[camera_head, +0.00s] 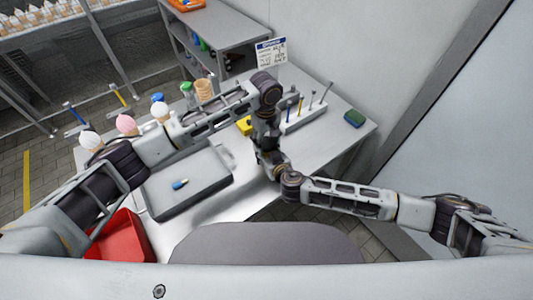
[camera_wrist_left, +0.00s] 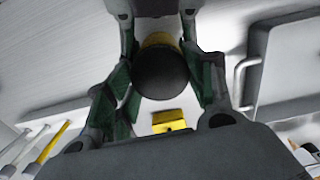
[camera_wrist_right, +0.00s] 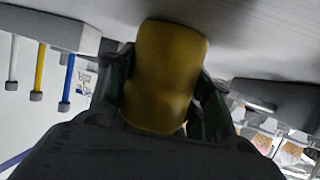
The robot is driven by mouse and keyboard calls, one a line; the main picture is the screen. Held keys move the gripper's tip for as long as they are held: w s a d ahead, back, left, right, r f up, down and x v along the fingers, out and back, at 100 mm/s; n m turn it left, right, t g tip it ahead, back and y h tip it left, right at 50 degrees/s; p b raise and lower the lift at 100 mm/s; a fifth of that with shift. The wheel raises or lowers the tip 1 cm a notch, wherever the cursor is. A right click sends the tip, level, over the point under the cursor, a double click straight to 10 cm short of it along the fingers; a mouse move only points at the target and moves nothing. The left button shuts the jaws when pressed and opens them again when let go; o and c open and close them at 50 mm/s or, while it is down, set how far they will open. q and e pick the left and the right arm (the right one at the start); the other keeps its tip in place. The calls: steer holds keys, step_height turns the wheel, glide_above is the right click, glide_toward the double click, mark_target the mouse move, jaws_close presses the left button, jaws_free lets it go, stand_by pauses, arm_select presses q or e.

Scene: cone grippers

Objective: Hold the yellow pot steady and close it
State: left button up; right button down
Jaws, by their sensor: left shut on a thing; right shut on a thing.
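The yellow pot (camera_wrist_right: 165,75) stands between the fingers of my right gripper (camera_wrist_right: 165,90), which is shut on its side. In the left wrist view, a dark round lid (camera_wrist_left: 162,76) covers most of the pot (camera_wrist_left: 160,40), of which only a yellow edge shows. My left gripper (camera_wrist_left: 161,85) is shut on the dark lid from above. Whether the lid is fully seated cannot be told. In the head view, both grippers meet over the table near its middle, the left (camera_head: 266,145) above the right, and the arms hide the pot.
A yellow block (camera_wrist_left: 168,121) lies near the pot. Cones stand along the left edge. A tool rack (camera_head: 303,118) and green sponge (camera_head: 354,118) are at right.

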arm_select(q)
steer(key=shift+c, duration=0.6)
steer(key=shift+m, duration=1.7)
steer(key=o, duration=1.1)
steer(key=shift+r, duration=2.25)
